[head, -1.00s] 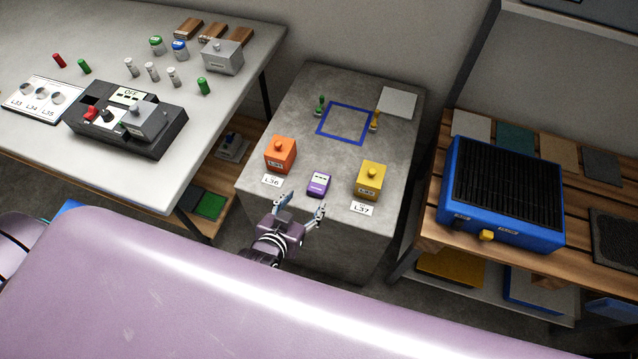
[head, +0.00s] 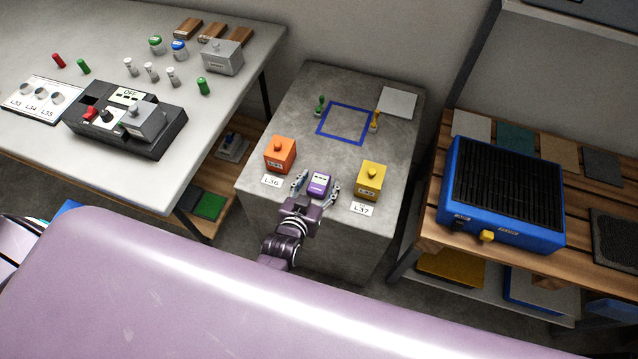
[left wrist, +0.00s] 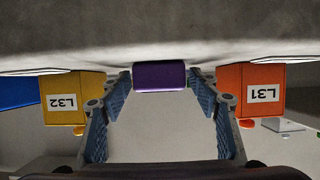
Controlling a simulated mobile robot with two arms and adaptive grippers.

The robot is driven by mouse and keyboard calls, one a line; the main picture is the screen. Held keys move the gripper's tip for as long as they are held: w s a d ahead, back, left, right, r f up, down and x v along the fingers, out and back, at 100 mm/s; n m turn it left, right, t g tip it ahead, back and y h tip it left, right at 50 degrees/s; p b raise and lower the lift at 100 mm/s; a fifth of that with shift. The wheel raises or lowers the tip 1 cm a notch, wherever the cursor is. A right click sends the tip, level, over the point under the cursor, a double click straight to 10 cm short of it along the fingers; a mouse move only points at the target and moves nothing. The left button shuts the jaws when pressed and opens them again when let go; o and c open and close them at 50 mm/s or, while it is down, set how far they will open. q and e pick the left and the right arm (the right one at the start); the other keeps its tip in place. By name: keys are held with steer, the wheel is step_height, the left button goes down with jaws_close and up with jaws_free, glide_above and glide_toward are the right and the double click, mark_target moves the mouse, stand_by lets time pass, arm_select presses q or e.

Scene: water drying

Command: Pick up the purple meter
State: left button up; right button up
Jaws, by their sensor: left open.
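The purple meter (head: 319,185) stands on the grey stone block (head: 255,207), between an orange box and a yellow box. My left gripper (head: 318,187) is open, with one finger on each side of the meter. In the left wrist view the meter (left wrist: 159,76) shows upside down between the far ends of the open fingers (left wrist: 160,92). A gap shows beside the meter in the head view; whether a finger touches it I cannot tell. My right gripper is not in view.
The orange box (head: 280,154) is close on the left and the yellow box (head: 370,180) close on the right. Labels L36 (head: 271,181) and L37 (head: 362,209) lie in front of them. Behind are a blue square outline (head: 344,142), two small pegs and a grey plate (head: 398,103).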

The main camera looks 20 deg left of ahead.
arm_select(q)
steer(key=shift+c, duration=0.6)
steer(key=c, duration=1)
steer(key=shift+c, duration=1.1)
steer(key=shift+r, duration=0.1)
